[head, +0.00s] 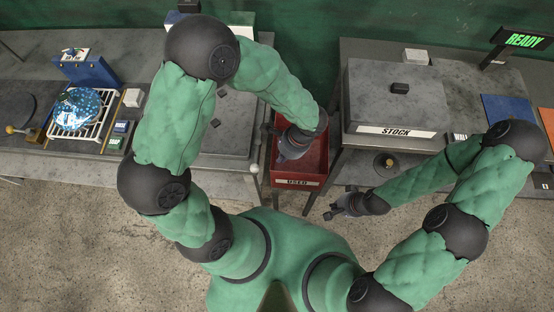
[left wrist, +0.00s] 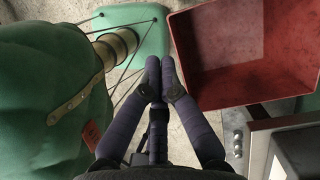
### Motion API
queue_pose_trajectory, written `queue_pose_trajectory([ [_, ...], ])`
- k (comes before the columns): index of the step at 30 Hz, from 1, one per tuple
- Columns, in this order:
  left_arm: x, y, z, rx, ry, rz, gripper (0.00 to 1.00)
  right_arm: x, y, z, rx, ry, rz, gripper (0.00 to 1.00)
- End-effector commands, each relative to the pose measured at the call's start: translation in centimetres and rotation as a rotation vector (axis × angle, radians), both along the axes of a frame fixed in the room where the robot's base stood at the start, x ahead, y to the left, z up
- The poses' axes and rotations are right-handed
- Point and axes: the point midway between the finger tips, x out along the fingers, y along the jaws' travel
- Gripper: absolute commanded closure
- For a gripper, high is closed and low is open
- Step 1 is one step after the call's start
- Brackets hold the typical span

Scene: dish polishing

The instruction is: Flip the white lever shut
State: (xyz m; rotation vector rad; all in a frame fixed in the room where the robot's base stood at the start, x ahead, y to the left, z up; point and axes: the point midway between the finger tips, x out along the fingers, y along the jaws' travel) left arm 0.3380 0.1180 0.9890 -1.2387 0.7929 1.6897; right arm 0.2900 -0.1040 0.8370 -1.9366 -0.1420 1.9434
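A white knob on a thin pale rod (head: 255,169) shows at the front right corner of the left bench in the head view; it may be the white lever, but I cannot tell for sure. My left gripper (head: 283,155) is over the red bin in the head view, right of that knob and apart from it. In the left wrist view its two fingers (left wrist: 161,76) are together with nothing between them. My right gripper (head: 336,207) hangs over the floor, front right of the bin. It looks empty, but its finger opening is too small to judge.
The red USED bin (head: 316,168) stands between the benches. A blue patterned dish (head: 76,108) is on a white rack at left. A STOCK box (head: 395,95) is on the right bench (head: 425,165). A green READY sign (head: 524,40) stands at far right.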

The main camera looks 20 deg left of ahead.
Motion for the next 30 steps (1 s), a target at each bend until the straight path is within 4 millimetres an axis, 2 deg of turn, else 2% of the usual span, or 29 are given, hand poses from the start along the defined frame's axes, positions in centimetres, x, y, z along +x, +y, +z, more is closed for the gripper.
queue_pose_trajectory([
  [1,0.2,-0.3,1.3,0.000,-0.002,0.000,1.00,-0.1,0.0,0.4,0.000,0.001,0.001,1.00],
  [6,0.6,-1.1,4.1,-0.001,-0.001,0.000,1.00,-0.1,0.1,0.8,0.000,0.001,0.003,1.00],
  [12,0.9,-1.6,6.1,0.001,0.000,0.000,1.00,-0.1,0.0,1.0,0.000,0.001,0.002,1.00],
  [30,0.9,-1.7,6.4,0.001,0.003,0.001,1.00,-0.1,0.1,1.0,0.000,0.001,0.003,1.00],
])
